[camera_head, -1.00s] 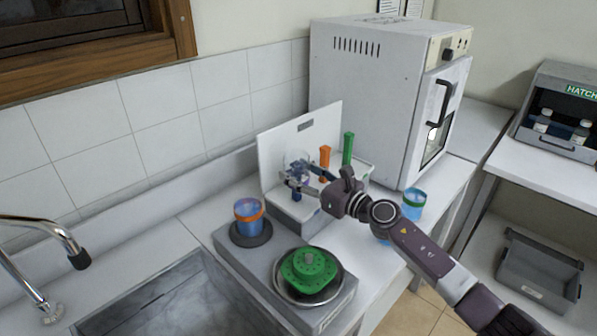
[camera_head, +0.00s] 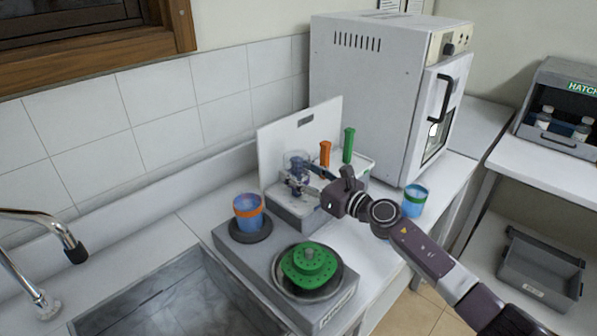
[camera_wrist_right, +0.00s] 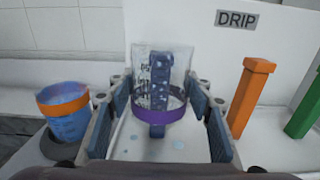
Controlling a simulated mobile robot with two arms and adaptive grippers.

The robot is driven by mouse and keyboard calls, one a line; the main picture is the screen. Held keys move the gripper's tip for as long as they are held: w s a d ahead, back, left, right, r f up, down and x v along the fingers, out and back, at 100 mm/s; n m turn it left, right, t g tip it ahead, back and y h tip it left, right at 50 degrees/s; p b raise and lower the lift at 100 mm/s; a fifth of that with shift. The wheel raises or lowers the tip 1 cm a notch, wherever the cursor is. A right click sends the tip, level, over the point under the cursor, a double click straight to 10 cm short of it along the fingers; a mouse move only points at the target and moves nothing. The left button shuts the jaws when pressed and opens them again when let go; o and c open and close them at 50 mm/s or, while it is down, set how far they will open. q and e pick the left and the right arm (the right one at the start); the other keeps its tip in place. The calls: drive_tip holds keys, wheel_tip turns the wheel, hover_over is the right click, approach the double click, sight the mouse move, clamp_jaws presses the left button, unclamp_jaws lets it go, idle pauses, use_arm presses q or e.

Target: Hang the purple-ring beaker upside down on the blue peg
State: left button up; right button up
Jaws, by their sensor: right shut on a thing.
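The purple-ring beaker (camera_wrist_right: 160,85) is clear glass with water drops and is upside down over the blue peg (camera_wrist_right: 157,130) in the right wrist view. In the head view, the beaker (camera_head: 296,160) and my right gripper (camera_head: 301,180) are at the drip rack (camera_head: 275,148), and the gripper partly hides the peg. I cannot tell whether the beaker rests on the peg. My left gripper is not in view.
An orange peg (camera_head: 325,154) and a green peg (camera_head: 348,145) stand bare to the right. A green-ring beaker (camera_head: 415,201) stands near the oven (camera_head: 380,95).

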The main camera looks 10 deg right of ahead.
drive_tip(key=shift+f+b, duration=0.4)
drive_tip(key=o, duration=1.2)
drive_tip(key=shift+o, duration=0.2)
